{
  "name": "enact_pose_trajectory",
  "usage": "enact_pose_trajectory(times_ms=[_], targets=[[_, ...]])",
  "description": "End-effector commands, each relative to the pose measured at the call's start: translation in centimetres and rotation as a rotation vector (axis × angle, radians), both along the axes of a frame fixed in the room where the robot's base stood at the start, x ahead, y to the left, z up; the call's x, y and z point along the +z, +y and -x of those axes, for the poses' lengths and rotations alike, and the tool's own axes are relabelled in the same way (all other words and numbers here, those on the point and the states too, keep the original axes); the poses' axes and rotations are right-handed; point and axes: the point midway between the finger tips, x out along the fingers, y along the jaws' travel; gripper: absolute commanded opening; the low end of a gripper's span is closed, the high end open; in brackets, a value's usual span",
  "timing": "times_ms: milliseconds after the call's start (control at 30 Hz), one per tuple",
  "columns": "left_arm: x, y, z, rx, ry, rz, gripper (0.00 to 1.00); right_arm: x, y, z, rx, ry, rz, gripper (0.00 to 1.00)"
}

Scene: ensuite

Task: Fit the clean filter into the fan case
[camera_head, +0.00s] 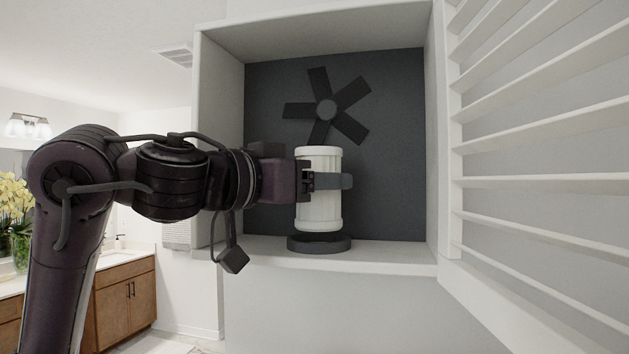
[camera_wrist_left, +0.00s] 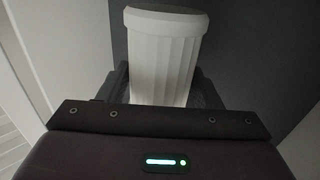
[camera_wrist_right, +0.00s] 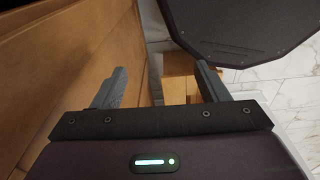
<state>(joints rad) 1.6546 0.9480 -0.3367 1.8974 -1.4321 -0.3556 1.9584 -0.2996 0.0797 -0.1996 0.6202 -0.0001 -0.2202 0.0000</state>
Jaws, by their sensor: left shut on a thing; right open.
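The clean filter (camera_head: 318,211) is a white, ribbed cylinder, held slightly tilted inside the fan case (camera_head: 342,20). My left gripper (camera_head: 328,181) is shut around its middle; the filter also fills the left wrist view (camera_wrist_left: 161,60) between the fingers. Below it a dark round seat (camera_head: 319,244) rests on the case floor. The filter's lower end is just above or at the seat; I cannot tell whether they touch. A dark fan (camera_head: 325,109) is on the back wall above the filter. My right gripper (camera_wrist_right: 160,88) is open and empty in the right wrist view.
The louvred door (camera_head: 545,130) of the case stands open at the right. The case walls (camera_head: 221,130) close in on both sides, with free room right of the filter. A wooden cabinet (camera_wrist_right: 60,60) is close to my right gripper. A vanity (camera_head: 125,295) stands at the left.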

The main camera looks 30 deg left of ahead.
Motion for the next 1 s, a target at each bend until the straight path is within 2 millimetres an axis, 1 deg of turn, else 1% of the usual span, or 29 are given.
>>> enact_pose_trajectory(times_ms=[1000], targets=[[-2.1, 0.0, 0.0, 0.000, -0.001, 0.000, 0.35, -1.9, 0.0, 0.1, 0.001, 0.001, 0.000, 0.68]])
